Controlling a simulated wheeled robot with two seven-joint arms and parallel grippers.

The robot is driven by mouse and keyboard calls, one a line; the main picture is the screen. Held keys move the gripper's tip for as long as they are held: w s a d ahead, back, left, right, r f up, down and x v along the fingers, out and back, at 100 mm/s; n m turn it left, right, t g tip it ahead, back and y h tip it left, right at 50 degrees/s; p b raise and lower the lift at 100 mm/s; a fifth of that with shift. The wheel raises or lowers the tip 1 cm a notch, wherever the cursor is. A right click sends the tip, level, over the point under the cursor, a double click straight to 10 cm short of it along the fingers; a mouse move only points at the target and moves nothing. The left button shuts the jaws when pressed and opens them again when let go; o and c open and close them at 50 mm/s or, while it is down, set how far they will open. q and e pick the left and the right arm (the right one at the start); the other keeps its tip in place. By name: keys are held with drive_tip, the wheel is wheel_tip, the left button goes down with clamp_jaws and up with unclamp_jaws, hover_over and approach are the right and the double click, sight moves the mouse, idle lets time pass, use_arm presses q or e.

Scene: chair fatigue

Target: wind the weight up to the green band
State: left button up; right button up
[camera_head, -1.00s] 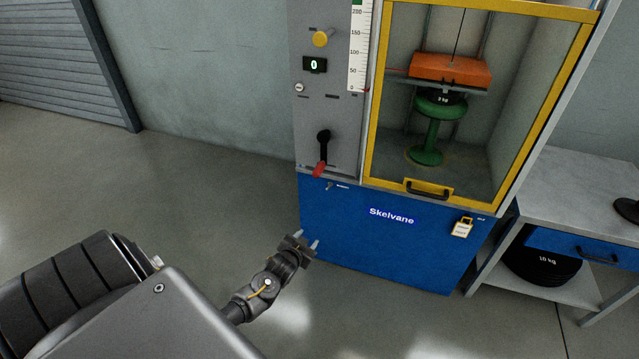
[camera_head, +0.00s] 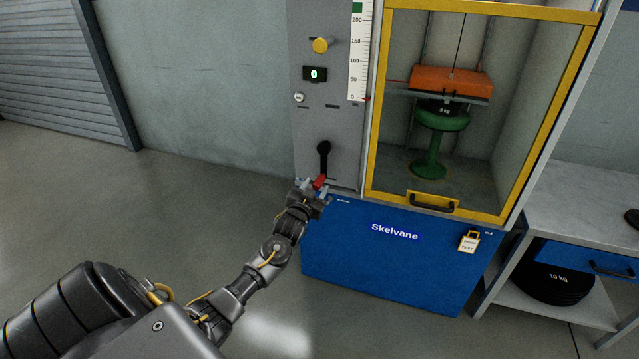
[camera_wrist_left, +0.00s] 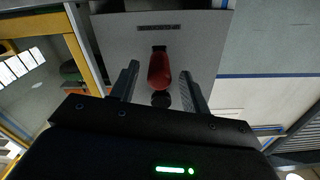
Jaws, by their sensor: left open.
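The crank (camera_head: 323,160) is a black arm on the machine's grey panel, hanging down to a red handle (camera_head: 320,182). My left gripper (camera_head: 314,187) is open at the red handle in the head view. In the left wrist view the red handle (camera_wrist_left: 160,70) shows between the two open fingers (camera_wrist_left: 160,85), with a gap on each side. The orange weight (camera_head: 450,82) sits low behind the yellow-framed door, just above a green stool. The scale (camera_head: 357,60) has a green band (camera_head: 357,7) at the top of the view; the red pointer is near 0. My right gripper is not in view.
A yellow knob (camera_head: 321,45) and a display reading 0 (camera_head: 314,74) sit above the crank. A side bench (camera_head: 585,190) stands at right. The floor left of the machine is clear.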

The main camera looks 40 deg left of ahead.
sight(320, 181)
use_arm(q)
drive_tip(key=shift+b+x, duration=0.35)
drive_tip(key=shift+x, duration=1.9)
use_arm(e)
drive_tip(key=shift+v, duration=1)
